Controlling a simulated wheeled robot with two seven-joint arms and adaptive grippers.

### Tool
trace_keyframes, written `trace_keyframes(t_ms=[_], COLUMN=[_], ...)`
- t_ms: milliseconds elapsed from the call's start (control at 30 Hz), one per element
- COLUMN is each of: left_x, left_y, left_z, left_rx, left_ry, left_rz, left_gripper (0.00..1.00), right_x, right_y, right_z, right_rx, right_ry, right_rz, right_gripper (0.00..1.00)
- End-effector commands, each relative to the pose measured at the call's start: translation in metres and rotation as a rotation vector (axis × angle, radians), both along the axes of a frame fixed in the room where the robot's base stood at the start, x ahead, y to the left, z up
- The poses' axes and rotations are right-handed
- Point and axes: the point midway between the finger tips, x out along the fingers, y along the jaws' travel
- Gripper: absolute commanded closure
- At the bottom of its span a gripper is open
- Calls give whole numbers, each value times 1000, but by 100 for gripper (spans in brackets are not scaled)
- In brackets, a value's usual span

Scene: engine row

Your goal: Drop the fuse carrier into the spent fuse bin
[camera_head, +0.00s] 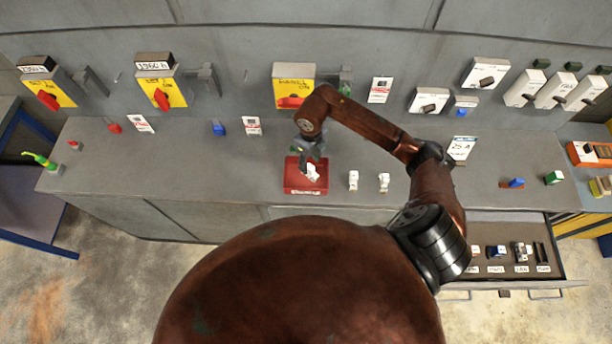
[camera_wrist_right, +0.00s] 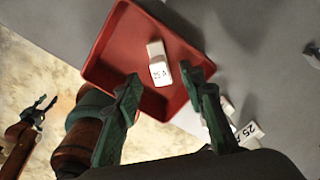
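The red spent fuse bin (camera_head: 292,184) is an open tray on the grey counter, and it fills the top of the right wrist view (camera_wrist_right: 110,62). A white fuse carrier marked 25 A (camera_wrist_right: 158,64) lies inside it on the floor of the bin; it also shows in the head view (camera_head: 312,174). My right gripper (camera_wrist_right: 160,78) is over the bin with its green fingers apart and nothing between them. In the head view the right gripper (camera_head: 310,158) partly hides the bin. My left gripper (camera_wrist_right: 40,108) shows only in the wrist view, far from the bin, its fingers apart and empty.
Two white fuse carriers (camera_head: 353,180) (camera_head: 384,182) stand on the counter right of the bin. Yellow switch boxes (camera_head: 294,86) and white units (camera_head: 430,100) line the wall. An open drawer (camera_head: 560,262) with several parts sticks out at lower right.

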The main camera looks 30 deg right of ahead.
Motion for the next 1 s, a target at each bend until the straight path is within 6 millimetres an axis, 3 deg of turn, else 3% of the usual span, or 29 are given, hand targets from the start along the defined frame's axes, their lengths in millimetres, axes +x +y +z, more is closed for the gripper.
trace_keyframes(t_ms=[300, 500, 1000], left_x=[0, 0, 0], left_y=[-1, -2, -2], left_z=[0, 0, 0], left_rx=[-2, -2, -2], left_ry=[0, 0, 0], left_rz=[0, -1, -1], left_gripper=[60, 60, 60], right_x=[2, 1, 0], right_y=[-1, -1, 0], right_z=[67, 95, 104], right_rx=[-3, -2, 0], right_ry=[-4, -2, 1], right_rz=[1, 0, 0], right_gripper=[63, 63, 63])
